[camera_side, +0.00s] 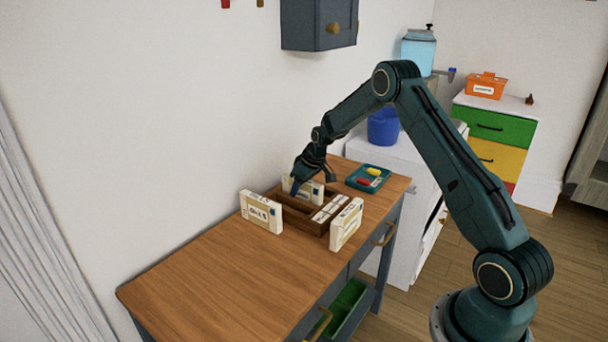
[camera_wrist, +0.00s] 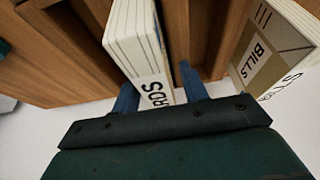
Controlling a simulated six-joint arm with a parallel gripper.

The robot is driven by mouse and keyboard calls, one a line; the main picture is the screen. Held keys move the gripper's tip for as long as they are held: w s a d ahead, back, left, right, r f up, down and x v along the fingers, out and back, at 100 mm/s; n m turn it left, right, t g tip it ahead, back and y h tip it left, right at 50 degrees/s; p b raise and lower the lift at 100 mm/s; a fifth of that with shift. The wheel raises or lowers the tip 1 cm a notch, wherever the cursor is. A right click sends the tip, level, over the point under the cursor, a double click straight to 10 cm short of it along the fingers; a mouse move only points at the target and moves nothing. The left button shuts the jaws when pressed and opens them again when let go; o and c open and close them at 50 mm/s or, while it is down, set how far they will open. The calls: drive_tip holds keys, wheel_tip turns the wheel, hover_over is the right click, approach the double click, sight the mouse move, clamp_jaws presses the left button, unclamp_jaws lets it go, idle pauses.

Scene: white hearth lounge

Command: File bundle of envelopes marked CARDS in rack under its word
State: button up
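The bundle marked CARDS (camera_wrist: 140,42) is cream-white and stands upright; "RDS" shows on its face in the wrist view. In the side view it stands at the back of the brown wooden rack (camera_side: 314,227), partly hidden by my gripper (camera_side: 297,187). I cannot tell whether it is inside a compartment. My gripper's blue fingers (camera_wrist: 158,92) straddle the bundle, with a small gap visible at the right finger. The rack holds white word labels (camera_side: 328,208), too small to read. A bundle marked BILLS (camera_wrist: 258,58) stands to the right in the wrist view.
In the side view, one bundle (camera_side: 262,212) stands left of the rack and another (camera_side: 346,224) at its front right. A teal tray (camera_side: 358,184) with red and yellow items lies behind the rack. The wooden tabletop (camera_side: 220,275) is clear at the left front.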

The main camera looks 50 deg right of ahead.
drive_tip(key=shift+r, duration=0.1)
drive_tip(key=v, duration=1.1)
drive_tip(key=shift+s+r, duration=0.15)
drive_tip(key=shift+r, duration=0.2)
drive_tip(key=shift+s+r, duration=0.1)
drive_tip(key=shift+r, duration=0.05)
idle(0.4)
drive_tip(key=shift+a+r, duration=0.1)
drive_tip(key=shift+r, duration=0.05)
drive_tip(key=s+a+r, duration=1.3)
drive_tip(key=a+r, duration=0.2)
drive_tip(key=a, duration=0.1)
drive_tip(key=s+a, duration=0.4)
drive_tip(key=s, duration=0.6)
drive_tip(key=s+a+t, duration=0.1)
drive_tip(key=s+a, duration=0.3)
drive_tip(key=s, duration=0.7)
drive_tip(key=shift+a+f, duration=0.15)
drive_tip(key=shift+f, duration=0.15)
